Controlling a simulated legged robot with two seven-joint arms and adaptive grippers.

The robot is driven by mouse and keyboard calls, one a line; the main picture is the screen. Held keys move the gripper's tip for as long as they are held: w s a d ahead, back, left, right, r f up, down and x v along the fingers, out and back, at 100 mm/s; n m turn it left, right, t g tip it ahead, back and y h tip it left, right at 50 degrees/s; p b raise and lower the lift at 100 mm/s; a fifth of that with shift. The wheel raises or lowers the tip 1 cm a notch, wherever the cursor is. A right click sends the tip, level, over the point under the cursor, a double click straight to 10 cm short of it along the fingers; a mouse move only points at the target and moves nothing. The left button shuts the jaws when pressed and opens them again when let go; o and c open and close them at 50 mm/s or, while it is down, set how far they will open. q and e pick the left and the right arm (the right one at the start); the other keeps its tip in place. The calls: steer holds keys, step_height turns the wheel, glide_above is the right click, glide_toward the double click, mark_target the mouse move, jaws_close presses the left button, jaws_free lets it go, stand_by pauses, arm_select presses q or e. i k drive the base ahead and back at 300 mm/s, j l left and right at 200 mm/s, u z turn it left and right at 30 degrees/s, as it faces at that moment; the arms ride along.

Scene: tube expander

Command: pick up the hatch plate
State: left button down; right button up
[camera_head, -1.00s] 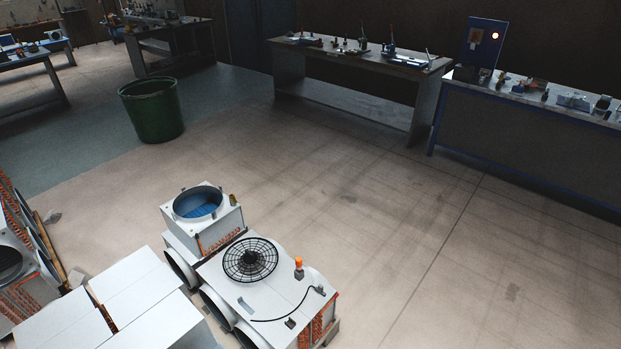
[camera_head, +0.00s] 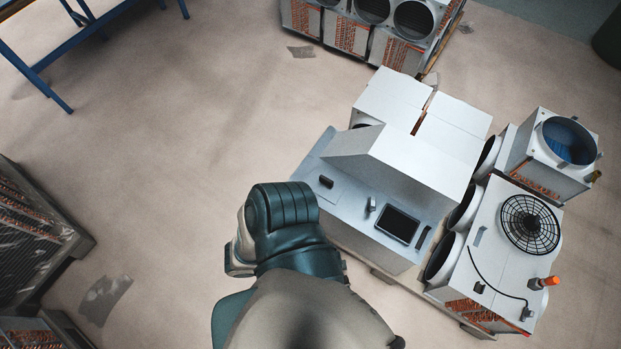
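A white machine (camera_head: 455,150) stands right of centre, with flat white top panels split by a narrow gap. A sloped white panel (camera_head: 345,141) rises from its front, above a light grey deck with a dark rectangular screen (camera_head: 398,224). I cannot tell for certain which panel is the hatch plate. One of my arms, teal and grey, comes up from the bottom centre, left of the machine and apart from the sloped panel in the picture. No gripper fingers show in this view.
Right of the machine stands a white unit with a black round fan guard (camera_head: 530,224) and an orange-topped lamp (camera_head: 544,283). More white ducted units (camera_head: 372,30) stand at the top. Dark crates (camera_head: 35,235) are at the left. Open floor lies at the left centre.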

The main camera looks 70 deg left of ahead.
mark_target(325, 184)
steer(key=u, duration=2.2)
